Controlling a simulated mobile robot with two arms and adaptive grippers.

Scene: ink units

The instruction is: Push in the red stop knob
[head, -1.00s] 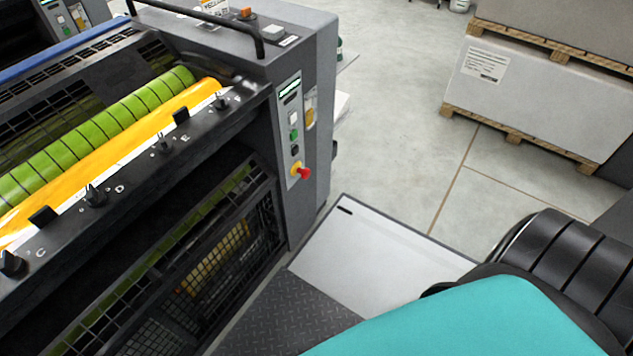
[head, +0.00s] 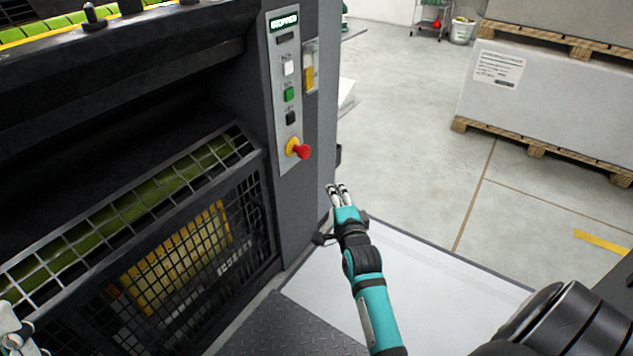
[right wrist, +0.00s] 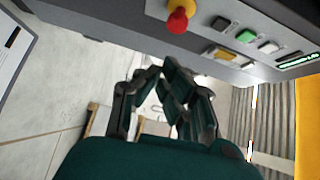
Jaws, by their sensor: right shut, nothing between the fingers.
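The red stop knob (head: 302,151) sits on a yellow collar at the bottom of the grey control strip (head: 286,98) on the press's end column. It sticks out toward the right. It also shows near the top of the right wrist view (right wrist: 178,20). My right gripper (head: 338,189) is shut and empty, below and to the right of the knob and apart from it. Its fingers (right wrist: 163,68) point up past the column in the wrist view. A pale part of my left gripper (head: 16,334) shows at the lower left edge, mostly out of frame.
White, green and black buttons (head: 289,93) line the strip above the knob, under a lit display reading STOPPED (head: 284,23). A mesh guard (head: 190,240) is at left. A white platform (head: 420,285) lies below my right arm. Wrapped pallets (head: 540,95) stand at the back right.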

